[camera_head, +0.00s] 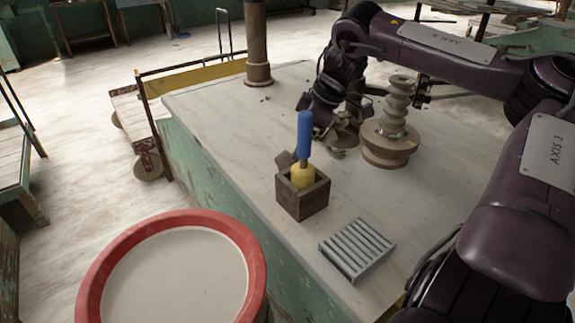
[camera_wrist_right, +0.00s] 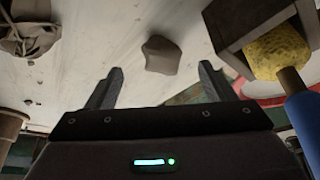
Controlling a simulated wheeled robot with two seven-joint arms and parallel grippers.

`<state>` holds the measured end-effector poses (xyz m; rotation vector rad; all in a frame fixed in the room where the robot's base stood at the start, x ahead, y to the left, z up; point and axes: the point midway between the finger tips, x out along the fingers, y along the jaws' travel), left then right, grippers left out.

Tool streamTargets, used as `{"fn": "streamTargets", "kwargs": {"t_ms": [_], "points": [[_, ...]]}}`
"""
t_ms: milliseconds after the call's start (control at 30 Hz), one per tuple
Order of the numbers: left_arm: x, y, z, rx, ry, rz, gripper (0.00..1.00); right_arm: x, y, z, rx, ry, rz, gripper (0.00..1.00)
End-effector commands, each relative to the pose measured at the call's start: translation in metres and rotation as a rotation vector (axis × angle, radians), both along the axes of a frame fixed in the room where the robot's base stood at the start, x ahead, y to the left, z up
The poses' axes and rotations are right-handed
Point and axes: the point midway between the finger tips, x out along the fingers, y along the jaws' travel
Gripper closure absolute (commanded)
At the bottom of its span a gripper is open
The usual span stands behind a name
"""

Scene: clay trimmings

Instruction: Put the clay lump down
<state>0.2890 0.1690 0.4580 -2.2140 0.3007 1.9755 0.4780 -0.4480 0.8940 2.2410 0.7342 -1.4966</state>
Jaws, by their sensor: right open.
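A small grey-brown clay lump (camera_wrist_right: 162,54) lies on the pale tabletop in the right wrist view, just beyond and between my fingertips. In the head view the lump (camera_head: 285,160) shows partly, behind the wooden box. My right gripper (camera_wrist_right: 160,78) is open, with its two fingers apart and nothing between them. In the head view my right wrist hangs over the table behind the box, and its fingertips are hard to make out. My left gripper is not in view.
A grey slatted rack (camera_head: 356,249) lies in front. A red-rimmed tub (camera_head: 255,265) stands left.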

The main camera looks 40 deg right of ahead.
Motion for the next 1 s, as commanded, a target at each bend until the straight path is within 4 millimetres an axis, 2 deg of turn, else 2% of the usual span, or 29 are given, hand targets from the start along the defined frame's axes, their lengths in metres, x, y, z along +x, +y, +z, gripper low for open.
{"fn": "streamTargets", "kwargs": {"t_ms": [433, 733, 767, 1000], "points": [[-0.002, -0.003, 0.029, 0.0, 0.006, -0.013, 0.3, 0.018, 0.017, -0.055, 0.0, 0.004, 0.0, 0.24], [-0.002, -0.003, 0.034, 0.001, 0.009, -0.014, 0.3, 0.021, 0.019, -0.059, 0.001, -0.001, 0.0, 0.24], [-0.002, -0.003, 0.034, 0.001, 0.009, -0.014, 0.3, 0.021, 0.019, -0.059, 0.001, -0.001, 0.0, 0.25], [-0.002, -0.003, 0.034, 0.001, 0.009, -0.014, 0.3, 0.021, 0.019, -0.059, 0.0, 0.0, 0.0, 0.57]]}}
